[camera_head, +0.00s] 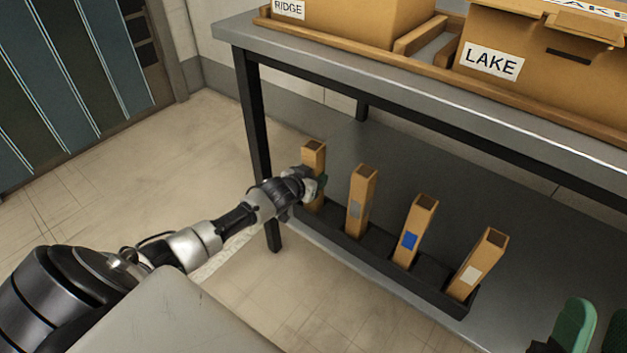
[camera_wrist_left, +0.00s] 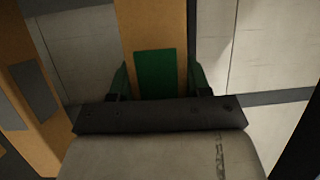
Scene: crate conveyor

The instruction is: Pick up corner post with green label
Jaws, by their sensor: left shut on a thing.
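The corner post with the green label (camera_head: 313,153) stands at the left end of the black rack (camera_head: 382,262) on the lower shelf. My left gripper (camera_head: 319,186) is shut on this post, partway up. In the left wrist view the green label (camera_wrist_left: 155,72) faces the camera between the two green fingers. The gripper hides the post's middle in the head view, and I cannot tell whether its foot is seated in the slot. My right gripper (camera_head: 597,314) shows at the bottom right corner, its green fingers apart and empty.
Posts with a grey label (camera_head: 363,186), a blue label (camera_head: 421,217) and a white label (camera_head: 485,256) stand to the right in the rack. The upper table (camera_head: 400,68) overhangs and carries cardboard boxes marked RIDGE (camera_head: 350,18) and LAKE (camera_head: 545,50). A table leg (camera_head: 255,140) stands close left.

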